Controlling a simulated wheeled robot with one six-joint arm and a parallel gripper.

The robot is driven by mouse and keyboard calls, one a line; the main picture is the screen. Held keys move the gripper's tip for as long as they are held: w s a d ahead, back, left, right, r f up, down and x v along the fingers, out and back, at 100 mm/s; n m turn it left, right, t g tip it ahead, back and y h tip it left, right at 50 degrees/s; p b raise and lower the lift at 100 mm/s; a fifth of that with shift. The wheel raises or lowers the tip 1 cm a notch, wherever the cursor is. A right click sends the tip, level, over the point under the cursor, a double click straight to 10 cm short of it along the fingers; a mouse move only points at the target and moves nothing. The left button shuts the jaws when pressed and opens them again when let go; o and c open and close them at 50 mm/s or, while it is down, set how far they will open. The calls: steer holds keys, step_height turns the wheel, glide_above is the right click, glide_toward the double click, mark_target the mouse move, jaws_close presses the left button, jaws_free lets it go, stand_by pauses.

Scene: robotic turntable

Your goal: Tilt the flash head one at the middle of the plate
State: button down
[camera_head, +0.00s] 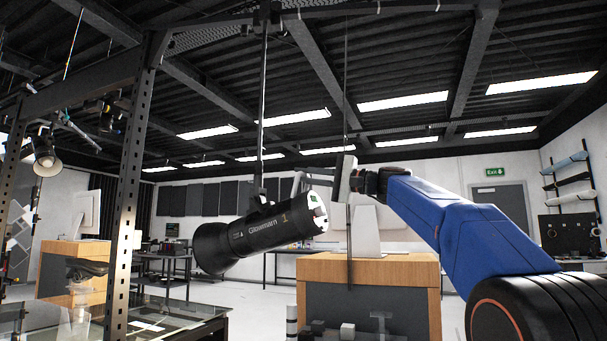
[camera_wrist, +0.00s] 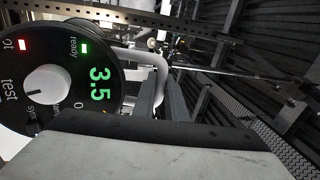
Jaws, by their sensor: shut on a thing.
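Flash head one (camera_head: 245,237) is a black cylinder marked "Glowmann 1", hanging from an overhead rod. It is tilted, with its wide front end lower at the left and its rear panel higher at the right. The wrist view shows its round rear panel (camera_wrist: 55,80) with a green 3.5 and a knob. My gripper (camera_head: 305,183) is behind the rear end, and in the wrist view its fingers (camera_wrist: 160,90) are shut on the light curved handle (camera_wrist: 157,62) beside the panel. A glass plate (camera_head: 165,320) shows at the lower left, partly cut off; its middle is not clearly visible.
A dark perforated post (camera_head: 128,190) stands left of the flash head. A thin vertical rod (camera_head: 347,100) hangs near my gripper. A wooden desk (camera_head: 390,270) with a monitor (camera_head: 366,232) stands behind. Another lamp (camera_head: 46,158) hangs at the far left.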

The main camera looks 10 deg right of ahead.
steer(key=c, duration=2.1)
jaws_free()
steer(key=v, duration=1.7)
steer(key=shift+s+d+f, duration=0.1)
